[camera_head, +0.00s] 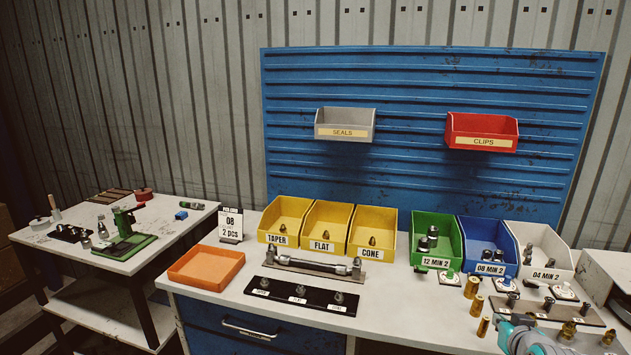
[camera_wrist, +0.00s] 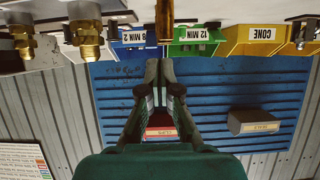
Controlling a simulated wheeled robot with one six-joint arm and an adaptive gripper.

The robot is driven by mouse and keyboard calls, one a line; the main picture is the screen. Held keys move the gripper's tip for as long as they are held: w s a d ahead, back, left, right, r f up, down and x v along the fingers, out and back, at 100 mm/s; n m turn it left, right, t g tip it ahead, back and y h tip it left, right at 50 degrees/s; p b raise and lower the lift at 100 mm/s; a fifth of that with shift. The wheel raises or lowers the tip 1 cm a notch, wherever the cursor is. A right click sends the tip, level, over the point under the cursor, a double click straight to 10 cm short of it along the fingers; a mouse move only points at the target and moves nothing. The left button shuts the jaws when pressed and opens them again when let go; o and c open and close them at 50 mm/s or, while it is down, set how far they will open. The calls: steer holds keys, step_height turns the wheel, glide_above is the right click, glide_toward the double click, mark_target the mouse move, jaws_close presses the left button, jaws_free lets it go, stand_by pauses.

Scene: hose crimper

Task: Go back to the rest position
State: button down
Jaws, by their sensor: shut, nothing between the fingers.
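My gripper (camera_wrist: 160,68) is shut with nothing between its fingers. The wrist view is upside down and shows the two fingers together in front of the blue back panel (camera_wrist: 115,105). A brass cylinder (camera_wrist: 164,20) shows beyond the fingertips, apart from them as far as I can tell. In the head view a teal part of my arm (camera_head: 528,340) shows at the bottom right, over the front of the bench.
The bench holds an orange tray (camera_head: 206,278), yellow bins (camera_head: 325,245), a green bin (camera_head: 417,262), a blue bin (camera_head: 467,268) and a white bin (camera_head: 538,273). Brass fittings (camera_head: 483,327) stand near my arm. A side table (camera_head: 165,215) stands left. The air above the bench's middle is clear.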

steer(key=s+a+f+n+t, duration=0.1)
steer(key=s+a+f, duration=0.75)
steer(key=s, duration=0.35)
steer(key=s+a+f, duration=0.8)
steer(key=s+f, duration=0.2)
steer(key=s, duration=0.1)
steer(key=s+a+r+y, duration=0.1)
steer(key=s+a+r, duration=0.1)
steer(key=s, duration=0.7)
steer(key=s+a+r+n+t+y, duration=0.1)
steer(key=s+a+r, duration=0.2)
steer(key=s, duration=0.7)
steer(key=s+a+r+n+y, duration=0.1)
steer(key=s+a+r, duration=0.1)
steer(key=s, duration=0.7)
steer(key=shift+s+a+r+t, duration=0.25)
steer(key=shift+a+r+t, duration=0.05)
steer(key=shift+r, duration=0.5)
